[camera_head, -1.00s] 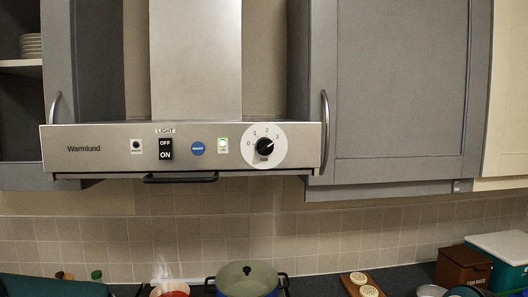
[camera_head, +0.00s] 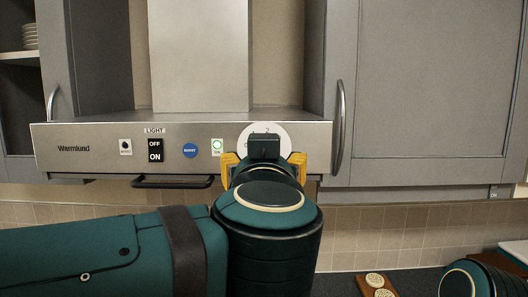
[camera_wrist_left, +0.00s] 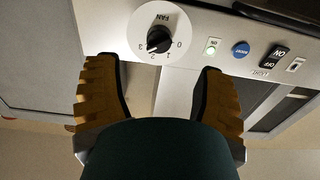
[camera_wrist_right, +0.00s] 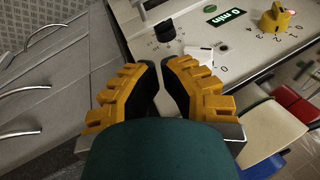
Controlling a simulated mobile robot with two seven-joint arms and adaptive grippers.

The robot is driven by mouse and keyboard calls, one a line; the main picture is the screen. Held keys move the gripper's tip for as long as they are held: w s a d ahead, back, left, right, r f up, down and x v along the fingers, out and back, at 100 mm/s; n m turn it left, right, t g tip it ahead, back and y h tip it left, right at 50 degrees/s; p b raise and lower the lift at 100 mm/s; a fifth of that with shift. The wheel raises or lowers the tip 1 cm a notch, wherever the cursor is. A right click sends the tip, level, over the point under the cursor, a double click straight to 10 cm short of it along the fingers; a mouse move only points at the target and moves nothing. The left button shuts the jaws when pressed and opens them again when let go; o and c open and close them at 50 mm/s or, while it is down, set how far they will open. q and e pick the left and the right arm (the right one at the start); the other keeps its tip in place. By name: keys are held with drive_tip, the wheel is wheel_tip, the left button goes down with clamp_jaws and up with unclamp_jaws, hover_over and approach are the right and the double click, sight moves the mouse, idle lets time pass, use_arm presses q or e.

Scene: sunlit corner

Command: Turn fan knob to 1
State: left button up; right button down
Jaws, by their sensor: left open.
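The range hood (camera_head: 100,135) has a round white fan dial (camera_head: 279,132) with a black knob at its centre. In the left wrist view the fan knob (camera_wrist_left: 156,40) and the numbers 0 to 3 show clearly, though the exact setting is hard to read. My left gripper (camera_head: 264,157) is in front of and slightly below the dial, hiding most of it in the head view. In the left wrist view its fingers (camera_wrist_left: 159,75) are spread apart, with the knob beyond their tips, untouched.
The hood front also carries a light switch (camera_head: 155,150), a blue button (camera_head: 190,150) and a green indicator (camera_head: 217,147). A dark handle (camera_head: 172,182) hangs below. A grey cabinet (camera_head: 430,90) stands to the right. A yellow knob (camera_wrist_right: 275,18) shows in the right wrist view.

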use_arm(q)
drive_tip(key=w, duration=0.8)
drive_tip(key=shift+w, duration=0.3)
clamp_jaws()
